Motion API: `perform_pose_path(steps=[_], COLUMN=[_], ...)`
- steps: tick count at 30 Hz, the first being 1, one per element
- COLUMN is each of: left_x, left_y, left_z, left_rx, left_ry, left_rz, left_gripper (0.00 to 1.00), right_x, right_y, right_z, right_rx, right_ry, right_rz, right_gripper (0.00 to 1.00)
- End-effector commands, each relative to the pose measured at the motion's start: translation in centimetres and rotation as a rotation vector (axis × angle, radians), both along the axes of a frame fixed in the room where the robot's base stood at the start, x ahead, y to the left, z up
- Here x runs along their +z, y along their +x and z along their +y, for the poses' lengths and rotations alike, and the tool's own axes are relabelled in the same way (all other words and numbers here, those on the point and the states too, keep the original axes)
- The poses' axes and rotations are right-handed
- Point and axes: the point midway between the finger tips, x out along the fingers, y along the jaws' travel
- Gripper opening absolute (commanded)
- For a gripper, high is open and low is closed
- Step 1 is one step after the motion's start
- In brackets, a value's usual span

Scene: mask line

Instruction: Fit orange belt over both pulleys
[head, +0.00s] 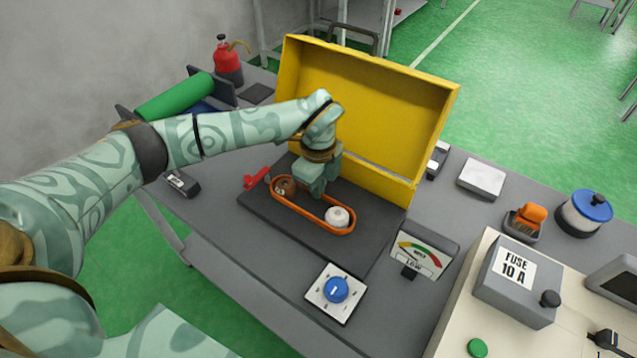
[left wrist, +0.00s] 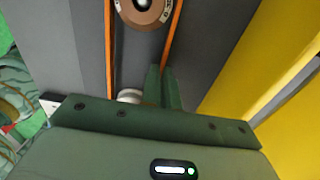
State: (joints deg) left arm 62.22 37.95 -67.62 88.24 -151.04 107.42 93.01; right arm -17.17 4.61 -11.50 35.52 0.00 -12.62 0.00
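The orange belt (head: 298,219) forms a long loop around the brown pulley (head: 284,187) at its left end and the white pulley (head: 337,216) at its right end. Both pulleys stand on a dark plate (head: 335,252). My left gripper (head: 318,195) points down at the belt's far strand. In the left wrist view, its fingers (left wrist: 163,88) are close together with a belt strand (left wrist: 171,42) running between them. The brown pulley (left wrist: 145,10) lies between both strands there. The white pulley (left wrist: 130,95) is mostly hidden. Belt seating in the grooves is unclear. My right gripper is out of view.
A yellow open cover (head: 362,100) stands behind the plate. A gauge marked LOW (head: 420,255) and a blue knob (head: 336,290) are in front. A fuse box (head: 517,282) stands at right.

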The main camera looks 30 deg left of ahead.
Motion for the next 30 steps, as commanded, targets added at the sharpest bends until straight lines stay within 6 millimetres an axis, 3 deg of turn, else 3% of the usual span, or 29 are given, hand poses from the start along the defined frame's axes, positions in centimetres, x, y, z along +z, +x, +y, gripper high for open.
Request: perform_pose_path(steps=[4,6,7,17,23,30], left_x=[0.0,0.0,0.0,0.4,4.1,10.8], left_y=[0.0,0.0,0.0,0.0,0.1,0.1], left_z=[0.0,0.0,0.0,0.0,0.0,0.0], left_rx=[0.000,0.000,0.000,0.000,-0.001,0.000], left_ry=[0.000,0.000,0.000,0.000,-0.001,0.001], left_rz=[0.000,0.000,0.000,-0.001,-0.007,-0.007], left_gripper=[0.00,0.22,0.28,0.28,0.28,0.28], right_x=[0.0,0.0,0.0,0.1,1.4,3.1], right_y=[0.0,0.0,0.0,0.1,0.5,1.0], right_z=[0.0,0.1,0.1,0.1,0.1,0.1], right_rx=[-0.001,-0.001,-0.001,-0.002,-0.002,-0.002], right_ry=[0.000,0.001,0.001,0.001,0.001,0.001], right_rz=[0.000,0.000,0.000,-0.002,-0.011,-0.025], right_gripper=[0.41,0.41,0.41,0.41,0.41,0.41])
